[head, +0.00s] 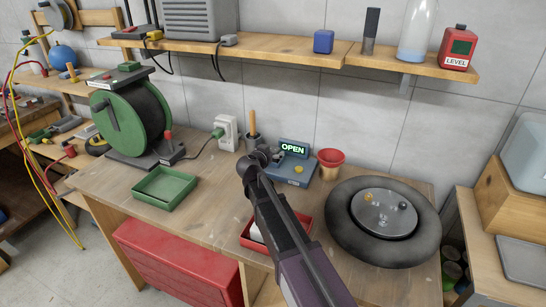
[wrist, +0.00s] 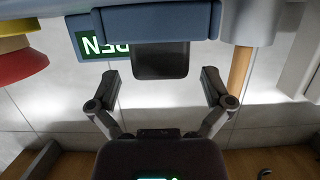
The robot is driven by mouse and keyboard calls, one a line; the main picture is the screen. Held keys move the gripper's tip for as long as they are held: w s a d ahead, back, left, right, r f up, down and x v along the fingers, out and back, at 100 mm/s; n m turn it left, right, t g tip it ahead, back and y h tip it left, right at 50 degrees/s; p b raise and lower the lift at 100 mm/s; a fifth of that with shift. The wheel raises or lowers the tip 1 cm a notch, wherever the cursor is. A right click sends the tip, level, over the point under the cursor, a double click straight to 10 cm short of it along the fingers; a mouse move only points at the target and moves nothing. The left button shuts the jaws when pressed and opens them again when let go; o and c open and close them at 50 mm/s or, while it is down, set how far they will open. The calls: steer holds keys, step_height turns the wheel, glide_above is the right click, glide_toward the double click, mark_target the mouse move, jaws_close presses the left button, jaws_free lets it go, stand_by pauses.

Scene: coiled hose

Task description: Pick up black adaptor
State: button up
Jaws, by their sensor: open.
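In the wrist view a dark rounded block (wrist: 160,60) stands against the blue-grey device with the green OPEN display; it may be the black adaptor, but I cannot be sure. My gripper (wrist: 157,90) is open, with one finger on each side below the block, apart from it and holding nothing. In the head view my gripper (head: 262,157) is just left of the OPEN device (head: 297,168), over the back of the bench. My gripper and arm hide part of that area, and I cannot make out the block there.
A pot with a wooden handle (head: 253,130) stands behind my gripper, and a red cup (head: 330,162) stands right of the device. A green tray (head: 165,187) and green reel (head: 132,120) are at left. A wall shelf (head: 270,52) hangs above.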

mark_target(273, 149)
steer(key=shift+b+x, duration=0.4)
steer(key=shift+x, duration=1.4)
steer(key=shift+a, duration=0.1)
steer(key=shift+r, duration=0.1)
steer(key=c, duration=1.3)
steer(key=shift+r, duration=0.1)
step_height(273, 149, up, 10)
steer(key=p, duration=1)
